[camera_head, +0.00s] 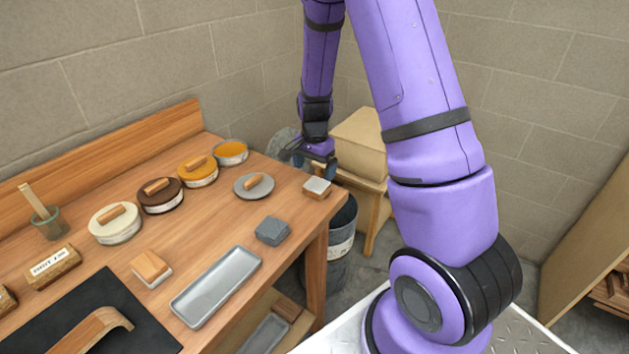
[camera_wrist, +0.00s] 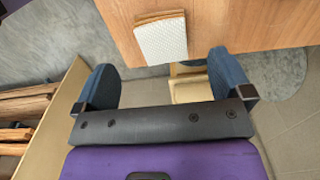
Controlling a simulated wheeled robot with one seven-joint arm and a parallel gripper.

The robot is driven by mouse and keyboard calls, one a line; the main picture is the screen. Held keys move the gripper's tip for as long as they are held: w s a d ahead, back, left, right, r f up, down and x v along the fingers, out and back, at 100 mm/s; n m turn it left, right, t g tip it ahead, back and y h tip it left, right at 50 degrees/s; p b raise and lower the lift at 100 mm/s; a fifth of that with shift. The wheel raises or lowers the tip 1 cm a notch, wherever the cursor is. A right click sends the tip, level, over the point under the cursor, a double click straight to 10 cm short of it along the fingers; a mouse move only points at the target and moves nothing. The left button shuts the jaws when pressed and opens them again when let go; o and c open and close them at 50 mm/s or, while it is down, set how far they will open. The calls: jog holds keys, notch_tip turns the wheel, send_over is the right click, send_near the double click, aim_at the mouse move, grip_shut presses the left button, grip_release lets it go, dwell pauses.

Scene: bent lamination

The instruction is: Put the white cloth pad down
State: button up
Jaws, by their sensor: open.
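The white cloth pad (camera_head: 317,186) is a small block with a white face and wooden edges. It rests at the right end of the wooden workbench, by its edge. In the wrist view the white, textured pad (camera_wrist: 161,42) lies at the bench edge, with its wood showing along the far side. My gripper (camera_head: 318,163) is just beyond the bench end, close to the pad. In the wrist view my gripper (camera_wrist: 162,62) is open, with its two blue fingers apart on either side of the pad and nothing held between them.
The bench (camera_head: 202,239) holds several lidded tins, a round grey lid (camera_head: 242,190), a grey block (camera_head: 272,231), a metal tray (camera_head: 214,287) and a wood-topped pad (camera_head: 151,267). A bucket (camera_head: 341,246) and wooden stool (camera_head: 374,205) stand beyond its right end.

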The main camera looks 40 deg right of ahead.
notch_tip(320, 180, up, 5)
notch_tip(320, 180, up, 9)
jog(key=n+t, duration=0.1)
jog(key=n, duration=0.2)
send_over(314, 187)
jog(key=s+a, duration=0.3)
jog(key=a, duration=0.1)
jog(key=s+a+r+n+t, duration=0.2)
jog(key=s+a+r+n, duration=0.15)
jog(key=s+r, duration=0.4)
jog(key=s+a+r+n+t, duration=0.1)
jog(key=s+a+r+n, duration=0.1)
jog(key=s+r, duration=0.3)
jog(key=s+a+r+n+t, duration=0.1)
jog(key=s+r+n, duration=0.3)
jog(key=s, duration=0.6)
jog(key=shift+s+a+r+n, duration=0.25)
jog(key=shift+a+r+n, duration=0.15)
jog(key=shift+a+n, duration=0.25)
jog(key=shift+d, duration=0.1)
